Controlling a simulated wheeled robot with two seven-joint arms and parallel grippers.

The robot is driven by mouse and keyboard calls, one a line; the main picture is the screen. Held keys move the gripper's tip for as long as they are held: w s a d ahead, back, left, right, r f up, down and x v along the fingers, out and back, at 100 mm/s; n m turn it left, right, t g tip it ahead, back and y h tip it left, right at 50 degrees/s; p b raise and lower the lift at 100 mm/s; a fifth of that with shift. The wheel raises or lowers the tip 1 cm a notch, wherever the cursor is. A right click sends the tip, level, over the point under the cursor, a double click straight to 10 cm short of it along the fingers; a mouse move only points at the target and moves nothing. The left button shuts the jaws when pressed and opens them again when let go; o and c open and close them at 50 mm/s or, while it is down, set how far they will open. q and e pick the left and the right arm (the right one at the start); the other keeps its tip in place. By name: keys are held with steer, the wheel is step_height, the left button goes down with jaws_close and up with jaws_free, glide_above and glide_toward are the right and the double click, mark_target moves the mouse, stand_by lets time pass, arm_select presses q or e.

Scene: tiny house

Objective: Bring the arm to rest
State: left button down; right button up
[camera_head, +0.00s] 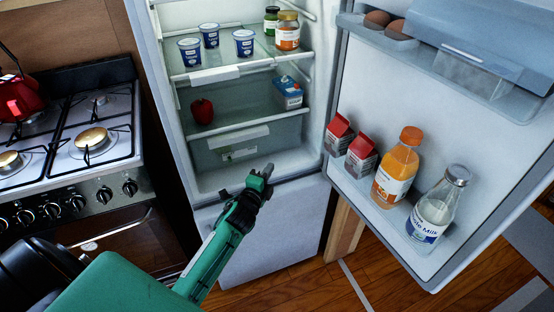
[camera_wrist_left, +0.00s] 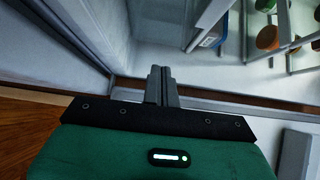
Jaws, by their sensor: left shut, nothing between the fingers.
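My left gripper (camera_head: 262,178) is at the end of the green arm that comes in from the lower left in the head view. It is in front of the open fridge (camera_head: 262,255), near the lower edge of the fridge opening. In the left wrist view its two fingers (camera_wrist_left: 161,74) are together with nothing between them. My right gripper shows in neither view.
The fridge door (camera_head: 440,120) stands open at right, with cartons, an orange juice bottle (camera_head: 397,170) and a milk bottle (camera_head: 437,210). A red apple (camera_head: 202,111) and several tubs and jars are inside. A stove (camera_head: 75,135) with a red kettle (camera_head: 18,98) stands left.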

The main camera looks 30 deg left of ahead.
arm_select(q)
steer(key=shift+s, duration=0.2)
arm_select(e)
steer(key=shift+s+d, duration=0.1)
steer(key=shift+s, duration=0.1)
